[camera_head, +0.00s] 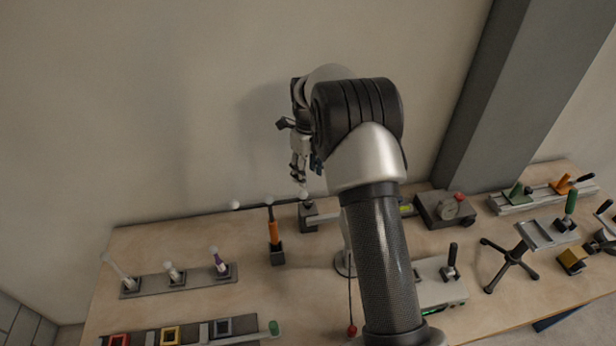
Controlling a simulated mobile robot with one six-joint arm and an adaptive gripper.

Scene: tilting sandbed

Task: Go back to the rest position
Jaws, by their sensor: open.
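My gripper (299,172) hangs fingers-down above the back of the wooden workbench (205,258), left of my arm's black elbow. It is small in view and partly side-on. Its fingers are open, and I see nothing held between them. A white ball-topped post (304,194) stands just below the fingertips; I cannot tell whether they touch. My forearm hides part of the bench centre.
An orange-handled tool (274,233) stands in a dark block left of centre. A grey rack (178,282) holds several upright pieces at left. A dial device (446,208), a black tripod stand (509,262) and levered clamps (541,192) fill the right. The wall is close behind.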

